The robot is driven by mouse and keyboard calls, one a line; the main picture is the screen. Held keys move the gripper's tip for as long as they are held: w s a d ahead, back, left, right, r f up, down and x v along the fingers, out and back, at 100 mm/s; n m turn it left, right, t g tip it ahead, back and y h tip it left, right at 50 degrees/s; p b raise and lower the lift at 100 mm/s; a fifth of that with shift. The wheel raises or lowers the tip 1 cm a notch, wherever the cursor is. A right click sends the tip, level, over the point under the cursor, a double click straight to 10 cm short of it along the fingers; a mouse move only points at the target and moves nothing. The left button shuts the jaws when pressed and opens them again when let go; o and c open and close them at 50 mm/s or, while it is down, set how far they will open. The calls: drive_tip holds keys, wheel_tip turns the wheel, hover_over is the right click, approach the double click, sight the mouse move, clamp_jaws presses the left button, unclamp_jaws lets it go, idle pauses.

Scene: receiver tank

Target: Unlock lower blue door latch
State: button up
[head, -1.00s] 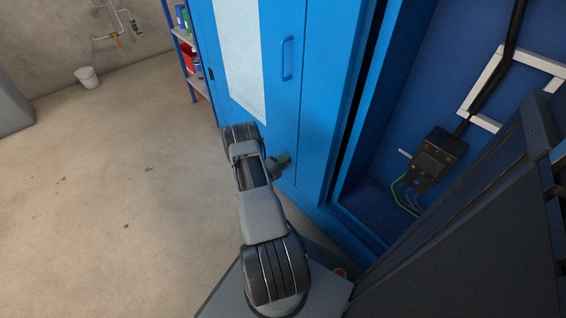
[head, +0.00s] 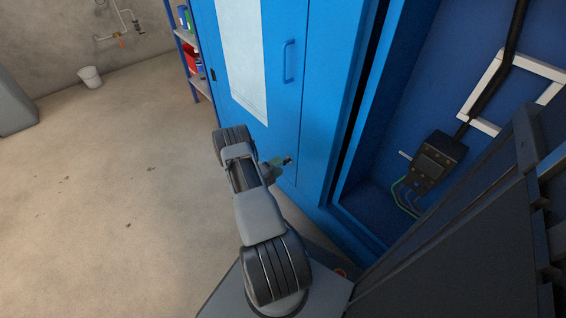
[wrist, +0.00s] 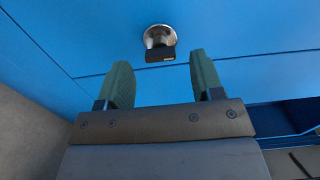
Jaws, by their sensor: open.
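The lower latch (wrist: 160,42) shows in the wrist view as a round metal boss with a black tab, on the blue door (wrist: 220,25) just above a panel seam. In the head view the latch (head: 288,160) is a small dark spot low on the blue door (head: 275,110), close to the fingertips. My gripper (wrist: 160,75) is open, with its two green fingers apart and nothing between them. The latch lies beyond the fingertips, roughly centred between them. In the head view my gripper (head: 277,166) is small and partly hidden by my arm.
A blue handle (head: 289,61) stands upright higher on the door. To the right is an open cabinet bay with a black control box (head: 436,160), cables and a white frame (head: 480,124). The concrete floor at left is clear.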

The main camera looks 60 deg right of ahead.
drive_tip(key=p+v, duration=0.2)
drive_tip(key=v, duration=0.8)
idle(0.3)
